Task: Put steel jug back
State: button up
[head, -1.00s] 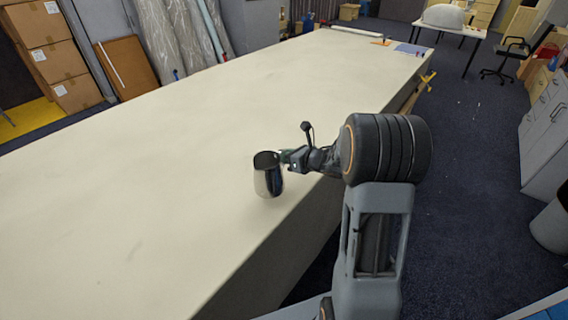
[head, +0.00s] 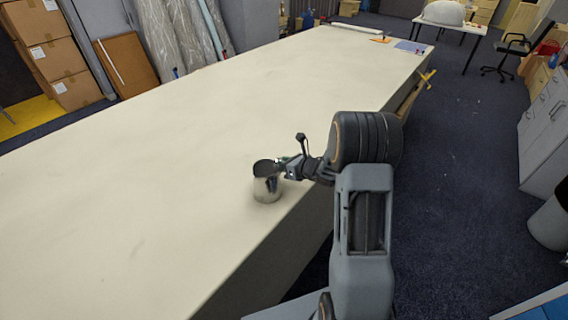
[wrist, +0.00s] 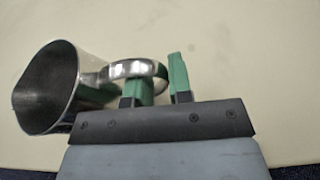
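The steel jug (head: 267,188) is a shiny metal vessel with a dark open mouth, near the front right edge of the long table. It looks upright. I cannot tell whether its base touches the cloth. In the wrist view the jug (wrist: 48,88) is at the left, with its mouth facing the camera and its looped handle (wrist: 132,69) pointing right. My gripper (head: 285,168) is at the jug's right side. In the wrist view, the green fingers of my gripper (wrist: 160,82) have the handle's outer bend between them, one finger inside the loop.
The cream table (head: 130,175) is bare around the jug and to its left. Its front edge runs close beside the jug. A white roll (head: 357,28) and a blue-grey sheet (head: 410,47) lie at the far end. Cardboard boxes (head: 50,60) stand beyond the left side.

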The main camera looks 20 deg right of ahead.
jog(key=shift+o, duration=1.4)
jog(key=b+v, duration=0.2)
jog(key=v, duration=0.9)
notch_tip(320, 180, up, 9)
jog(key=s+d+m+h, duration=0.15)
jog(key=m+h, duration=0.85)
jog(key=m, duration=1.2)
jog(key=s+a+m+g+y, duration=0.1)
jog(key=s+a+m+g, duration=0.2)
jog(key=s+a+m, duration=0.2)
jog(key=s+a+f+m+g+y, duration=0.1)
jog(key=s+a+m+g, duration=0.3)
jog(key=s+m, duration=0.8)
jog(key=shift+s+a+m+g, duration=0.2)
jog(key=shift+a+m+g, duration=0.1)
jog(key=shift+a+m, duration=0.85)
